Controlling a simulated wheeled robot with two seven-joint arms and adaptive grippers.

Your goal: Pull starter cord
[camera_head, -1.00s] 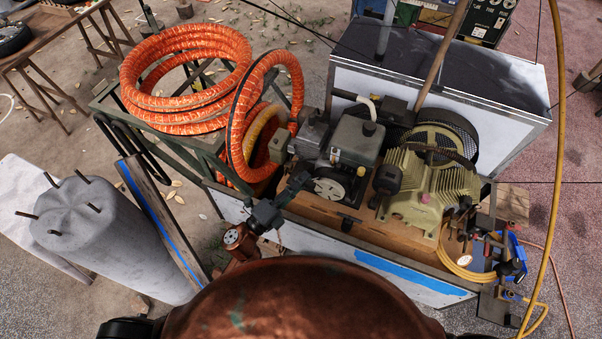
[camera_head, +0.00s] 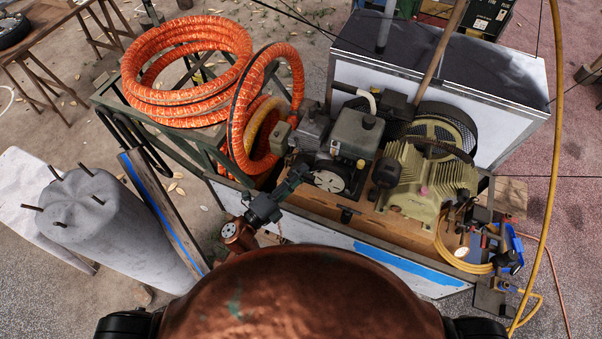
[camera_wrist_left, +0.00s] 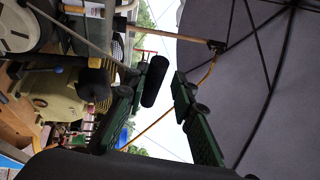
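The compressor's small engine (camera_head: 357,132) sits on the cart with a pale round starter disc (camera_head: 329,180) on its front. My left gripper (camera_head: 303,174) is just left of that disc. In the left wrist view, the two dark green fingers (camera_wrist_left: 163,82) stand apart. A black cylindrical grip (camera_wrist_left: 154,82) shows between their tips, close by the left-hand finger, with a light gap toward the other. A thin grey line (camera_wrist_left: 80,36) runs from the upper left to near this grip; I cannot tell if it is the cord. My right gripper is not in view.
The olive motor (camera_head: 425,180) stands right of the engine, with a black part (camera_head: 386,172) between. Orange hose coils (camera_head: 187,75) lie behind left. A white-sided box (camera_head: 500,115) stands behind. A yellow hose (camera_head: 556,150) hangs at right. A grey covered cylinder (camera_head: 120,225) stands left.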

